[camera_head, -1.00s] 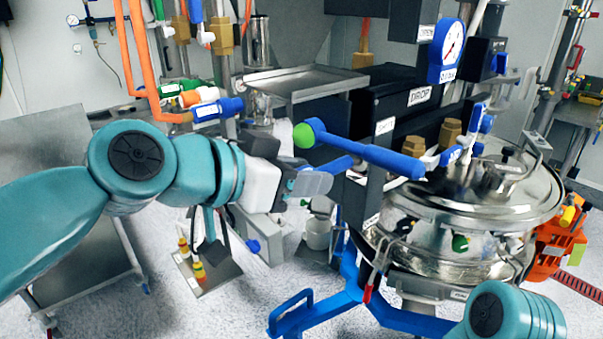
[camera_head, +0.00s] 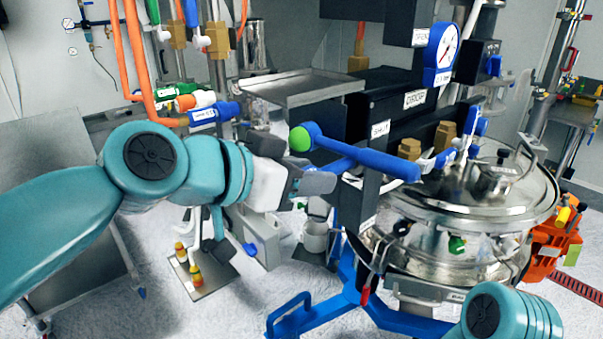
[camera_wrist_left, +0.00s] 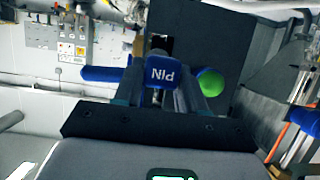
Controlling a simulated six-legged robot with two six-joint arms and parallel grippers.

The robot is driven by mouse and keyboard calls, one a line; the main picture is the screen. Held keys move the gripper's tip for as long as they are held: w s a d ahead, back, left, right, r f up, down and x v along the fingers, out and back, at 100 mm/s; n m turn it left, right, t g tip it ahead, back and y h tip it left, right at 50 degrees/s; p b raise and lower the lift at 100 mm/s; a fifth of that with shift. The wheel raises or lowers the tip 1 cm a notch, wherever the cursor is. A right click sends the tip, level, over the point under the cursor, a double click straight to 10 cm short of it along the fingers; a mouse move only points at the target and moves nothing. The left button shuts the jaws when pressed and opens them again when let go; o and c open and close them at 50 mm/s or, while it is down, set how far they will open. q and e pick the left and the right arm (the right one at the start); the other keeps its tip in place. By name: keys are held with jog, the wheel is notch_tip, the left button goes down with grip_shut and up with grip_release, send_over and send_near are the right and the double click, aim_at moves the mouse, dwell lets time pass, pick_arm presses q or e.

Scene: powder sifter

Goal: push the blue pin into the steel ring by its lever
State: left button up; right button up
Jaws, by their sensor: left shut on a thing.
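My left gripper (camera_head: 322,182) is shut on a blue part marked PIN (camera_wrist_left: 160,74), which sits between its fingers in the left wrist view. A short piece of blue bar (camera_head: 341,164) shows just past the fingertips in the head view. A long blue lever (camera_head: 370,160) with a green round end (camera_head: 300,139) runs above and right of the gripper. The green end also shows in the left wrist view (camera_wrist_left: 211,83), right of the fingers. I cannot pick out the steel ring clearly. My right gripper is out of view.
A round steel vessel with a lid (camera_head: 480,190) stands at the right. Black blocks (camera_head: 400,95) and a gauge (camera_head: 440,52) rise behind the levers. A steel tray (camera_head: 305,87) is above the gripper. A blue frame (camera_head: 350,300) stands low in front.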

aim_at(330, 165)
pick_arm(q)
jog(key=shift+w+d+p, duration=0.35)
jog(key=shift+w+d, duration=0.25)
jog(key=shift+d, duration=0.25)
jog(key=shift+w+d+p, duration=0.3)
jog(key=shift+w+d, duration=0.25)
jog(key=shift+d, duration=0.25)
jog(key=o, duration=1.2)
jog(key=shift+s+a+r, duration=0.2)
jog(key=shift+a+r, duration=0.05)
jog(key=shift+a, duration=0.2)
jog(key=b+v, duration=0.2)
jog(key=v, duration=1.3)
jog(key=shift+s+a, duration=0.1)
jog(key=shift+s, duration=0.05)
